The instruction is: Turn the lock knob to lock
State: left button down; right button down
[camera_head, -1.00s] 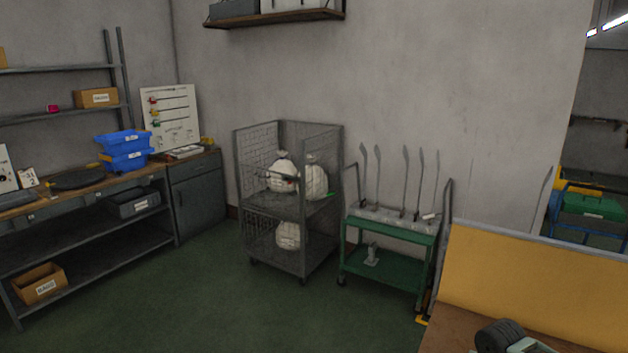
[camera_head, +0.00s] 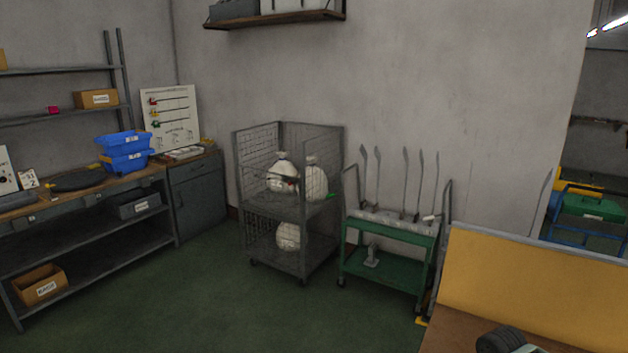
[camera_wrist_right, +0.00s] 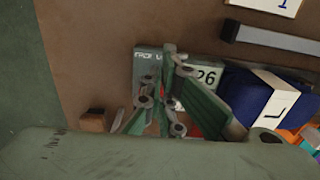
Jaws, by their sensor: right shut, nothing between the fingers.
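My right gripper (camera_wrist_right: 163,98) shows in the right wrist view with its fingers shut and nothing between them. It is in front of a grey-green box (camera_wrist_right: 148,62) with pale lettering and a white label (camera_wrist_right: 207,76) reading 26. The fingers cover much of the box, and I cannot tell whether they touch it. A little red shows behind the fingers. I cannot make out a lock knob; it may be hidden behind the fingers. My left gripper is not in view.
In the head view, a wire cage cart (camera_head: 286,200) and a green trolley (camera_head: 390,270) stand by the wall.

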jog(key=shift+d, duration=0.1)
jog(key=shift+w+d, duration=0.2)
jog(key=shift+w, duration=0.05)
jog(key=shift+r, duration=0.1)
notch_tip(320, 180, up, 6)
jog(key=p, duration=0.5)
